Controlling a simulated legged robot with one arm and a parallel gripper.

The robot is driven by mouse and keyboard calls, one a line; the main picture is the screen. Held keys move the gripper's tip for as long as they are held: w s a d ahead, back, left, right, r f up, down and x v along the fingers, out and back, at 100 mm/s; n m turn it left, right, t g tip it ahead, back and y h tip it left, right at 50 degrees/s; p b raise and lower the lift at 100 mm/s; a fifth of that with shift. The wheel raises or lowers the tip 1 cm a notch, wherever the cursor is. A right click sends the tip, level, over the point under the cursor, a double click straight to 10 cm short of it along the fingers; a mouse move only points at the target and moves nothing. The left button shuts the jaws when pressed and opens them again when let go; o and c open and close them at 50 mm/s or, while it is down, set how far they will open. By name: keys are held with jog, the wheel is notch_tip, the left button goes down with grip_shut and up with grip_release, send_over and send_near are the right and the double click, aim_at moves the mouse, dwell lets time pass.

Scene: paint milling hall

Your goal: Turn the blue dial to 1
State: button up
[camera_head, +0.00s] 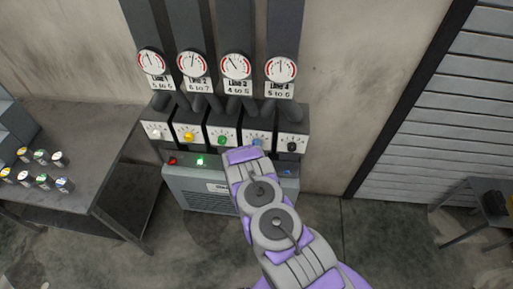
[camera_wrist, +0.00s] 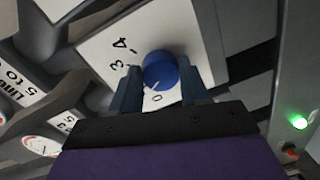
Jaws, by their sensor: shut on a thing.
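The blue dial (camera_wrist: 161,68) is a round knob on a white plate (camera_wrist: 105,48) marked with a 3, a 4 and a 0; other marks are hidden. Its white pointer mark shows at the edge nearest my gripper, close to the 0. The exact setting is hard to tell. My gripper (camera_wrist: 161,86) has one finger on each side of the dial and is shut on it. In the head view, the blue dial (camera_head: 257,143) is partly hidden behind my gripper (camera_head: 243,153).
White, yellow (camera_head: 188,137), green (camera_head: 222,139) and black (camera_head: 292,146) dials share the panel. Round gauges (camera_head: 235,66) hang above. A grey cabinet (camera_head: 205,187) with a lit green lamp (camera_head: 200,161) stands below. A table (camera_head: 85,135) with several small cans is left.

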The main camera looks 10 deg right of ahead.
jog(key=shift+a+f, duration=0.15)
jog(key=shift+a, duration=0.05)
jog(key=o, duration=1.1)
jog(key=shift+w, duration=0.1)
jog(key=shift+c, duration=0.2)
jog(key=b+v, duration=0.2)
jog(key=v, duration=1.5)
jog(key=shift+s, duration=0.25)
jog(key=shift+w+a, duration=0.1)
jog(key=shift+a, duration=0.1)
